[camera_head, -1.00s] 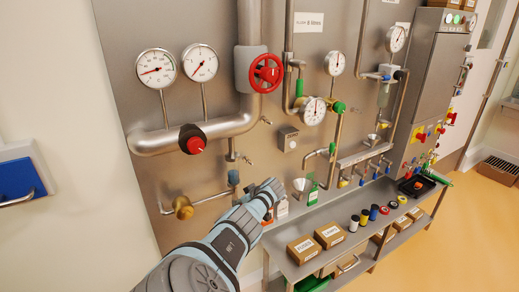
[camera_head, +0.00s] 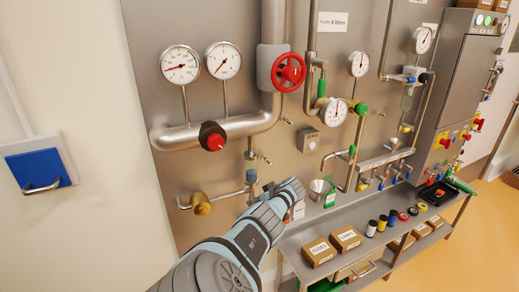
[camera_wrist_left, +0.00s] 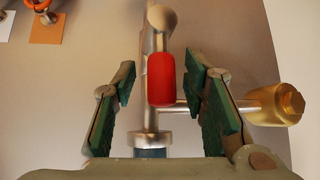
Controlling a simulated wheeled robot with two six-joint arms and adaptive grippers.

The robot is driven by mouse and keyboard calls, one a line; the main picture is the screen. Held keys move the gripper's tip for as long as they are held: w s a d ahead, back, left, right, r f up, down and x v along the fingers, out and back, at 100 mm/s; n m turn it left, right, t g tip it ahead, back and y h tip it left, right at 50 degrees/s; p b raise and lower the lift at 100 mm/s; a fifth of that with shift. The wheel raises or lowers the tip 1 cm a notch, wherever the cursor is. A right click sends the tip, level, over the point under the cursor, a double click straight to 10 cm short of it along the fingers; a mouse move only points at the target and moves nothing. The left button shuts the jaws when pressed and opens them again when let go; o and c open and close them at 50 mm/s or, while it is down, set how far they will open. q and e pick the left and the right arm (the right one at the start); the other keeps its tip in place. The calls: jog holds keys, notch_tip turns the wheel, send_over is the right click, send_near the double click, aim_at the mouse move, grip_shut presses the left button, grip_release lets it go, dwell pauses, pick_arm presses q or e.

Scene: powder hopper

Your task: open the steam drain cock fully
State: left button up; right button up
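The drain cock's red handle (camera_wrist_left: 161,78) shows in the left wrist view, on a steel pipe beside a brass fitting (camera_wrist_left: 274,105). My left gripper (camera_wrist_left: 162,80) is open, with one green-padded finger on each side of the handle and a visible gap on both sides. In the head view, my left gripper (camera_head: 269,188) is by the lower pipework, right of the brass fitting (camera_head: 201,203) and the blue collar (camera_head: 251,176). There my arm and gripper hide the red handle. My right gripper is not in view.
A red handwheel (camera_head: 289,72), a red-capped knob (camera_head: 213,136) and gauges are on the panel above. A steel bench (camera_head: 300,236) with boxes (camera_head: 318,250) and several small jars is at the lower right.

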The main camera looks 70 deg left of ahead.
pick_arm(q)
jog(key=shift+r, duration=0.1)
jog(key=shift+w+d+r, duration=0.15)
jog(key=shift+d+r, duration=0.05)
jog(key=shift+r, duration=0.05)
jog(key=v, duration=1.1)
jog(key=shift+d, duration=0.2)
